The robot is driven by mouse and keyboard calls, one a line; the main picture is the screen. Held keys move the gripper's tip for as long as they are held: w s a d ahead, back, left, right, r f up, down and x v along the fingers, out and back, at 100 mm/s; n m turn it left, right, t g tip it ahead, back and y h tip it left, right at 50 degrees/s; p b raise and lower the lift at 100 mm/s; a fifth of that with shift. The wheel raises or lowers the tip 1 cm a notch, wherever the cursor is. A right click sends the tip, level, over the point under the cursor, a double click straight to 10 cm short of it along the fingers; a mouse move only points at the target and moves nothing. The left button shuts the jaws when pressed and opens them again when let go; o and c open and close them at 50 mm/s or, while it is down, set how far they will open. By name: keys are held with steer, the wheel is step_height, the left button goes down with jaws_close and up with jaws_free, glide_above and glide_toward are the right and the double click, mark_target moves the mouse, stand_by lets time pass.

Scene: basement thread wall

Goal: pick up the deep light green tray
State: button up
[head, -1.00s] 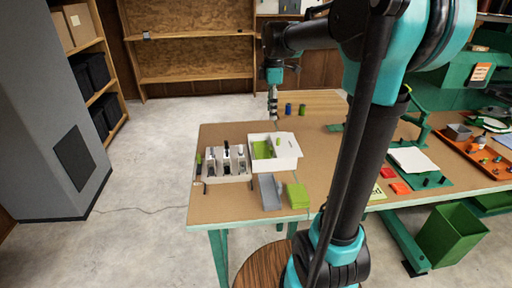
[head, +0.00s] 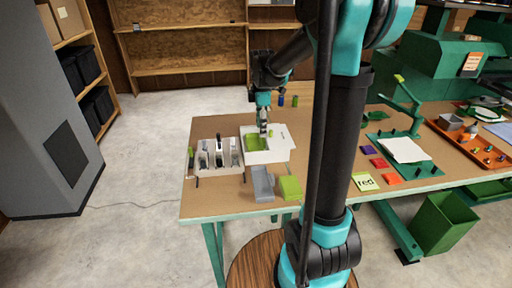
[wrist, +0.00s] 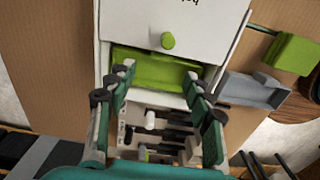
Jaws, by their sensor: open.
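A light green tray-like piece (head: 253,142) sits inside the white box (head: 265,157) on the table. In the wrist view the light green piece (wrist: 150,68) shows as a wide strip in the box's opening, below a white lid (wrist: 165,22) with a round green knob (wrist: 168,41). Its depth is hard to judge. My gripper (head: 263,132) is above the box, and in the wrist view its open fingers (wrist: 160,82) stand on either side of the strip. No contact is clear. A second light green block-like thing (head: 290,187) stands near the table's front edge.
A grey angled piece (head: 263,184) is beside the front green thing. A light holder (head: 218,158) with dark-handled items stands left of the box. Coloured squares (head: 379,163) and a green tray with paper (head: 404,150) lie to the right.

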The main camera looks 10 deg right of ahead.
mark_target(263, 139)
steer(key=f, duration=0.5)
steer(key=shift+d, duration=0.3)
steer(key=shift+c, duration=0.2)
jaws_close()
